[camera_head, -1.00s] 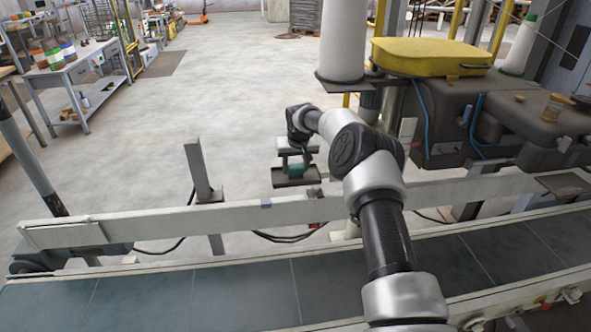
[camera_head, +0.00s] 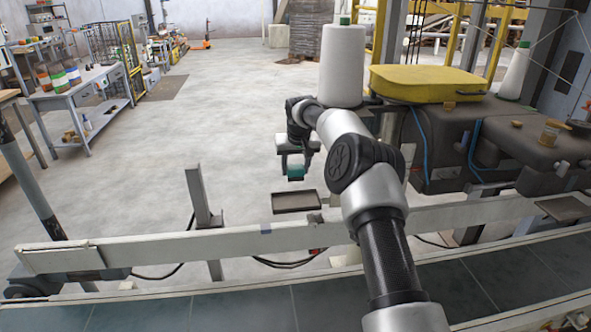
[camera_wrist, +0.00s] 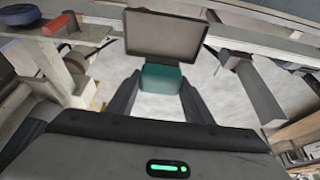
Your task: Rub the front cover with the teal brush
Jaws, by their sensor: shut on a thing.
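The teal brush (camera_head: 296,173) is held between the fingers of my gripper (camera_head: 293,164), above and apart from a small dark tray (camera_head: 297,202). In the wrist view the teal block (camera_wrist: 162,78) sits between my two dark fingertips, with the tray (camera_wrist: 165,36) beyond it. The brush's underside is hidden. The dark machine (camera_head: 447,150) stands to the right of my arm, with a yellow lid (camera_head: 428,84) on top. I cannot tell for certain which part is the front cover.
A white thread cone (camera_head: 341,68) stands beside the machine, close to my arm. A long pale rail (camera_head: 170,247) and conveyor belt (camera_head: 190,310) run across the front. Blue hoses hang on the machine.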

